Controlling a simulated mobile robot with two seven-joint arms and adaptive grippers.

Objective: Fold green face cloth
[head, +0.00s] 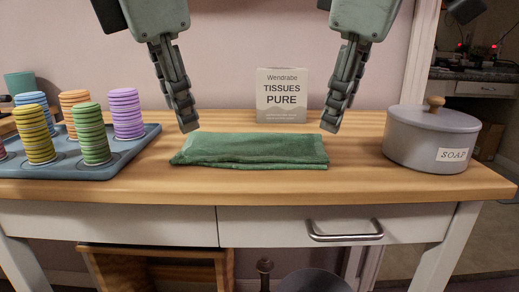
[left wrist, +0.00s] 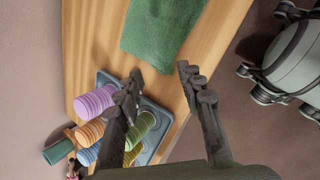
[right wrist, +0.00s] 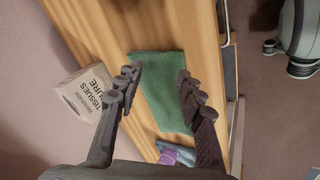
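The green face cloth (head: 250,150) lies near the front middle of the wooden table, as a flat, wide strip with layered edges, seemingly folded over. It also shows in the left wrist view (left wrist: 160,30) and the right wrist view (right wrist: 162,95). My left gripper (head: 187,122) is above and behind the cloth's left end, not visibly touching it. In the left wrist view its fingers (left wrist: 160,77) stand apart with nothing between them. My right gripper (head: 331,121) is above and behind the cloth's right end. In the right wrist view its fingers (right wrist: 157,75) are spread and empty.
A tissue box (head: 282,95) stands behind the cloth. A grey lidded soap pot (head: 430,140) is at the right. A blue-grey tray (head: 135,155) with several stacks of coloured discs is at the left. Bare wood (head: 350,165) separates cloth and pot.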

